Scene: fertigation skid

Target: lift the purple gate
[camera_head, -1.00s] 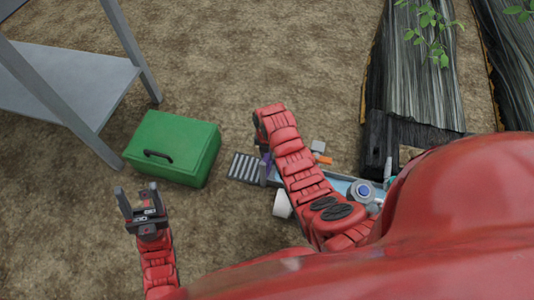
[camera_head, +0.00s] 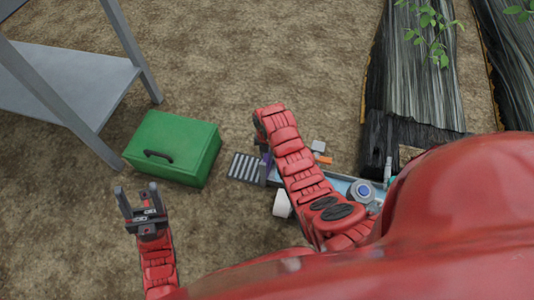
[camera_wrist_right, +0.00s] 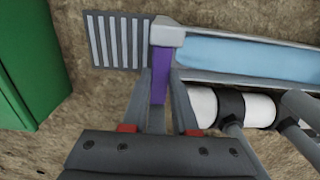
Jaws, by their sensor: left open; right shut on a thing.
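The purple gate (camera_wrist_right: 161,75) stands at the left end of the blue water channel (camera_wrist_right: 250,53) in the right wrist view. A grey block caps its top end. My right gripper (camera_wrist_right: 164,88) is shut on the gate, one finger on each side of it. In the head view only a sliver of the purple gate (camera_head: 266,163) shows, the rest hidden by my right arm. My right gripper's fingers are hidden there too. My left gripper (camera_head: 138,200) is open and empty above the soil, left of the channel.
A green box (camera_head: 173,147) with a black handle stands left of a slatted grate (camera_head: 245,167). A grey metal table (camera_head: 75,80) is at upper left. A white cylinder (camera_head: 282,205) lies beside the channel. Black-covered beds (camera_head: 420,75) are at upper right. Bare soil lies between.

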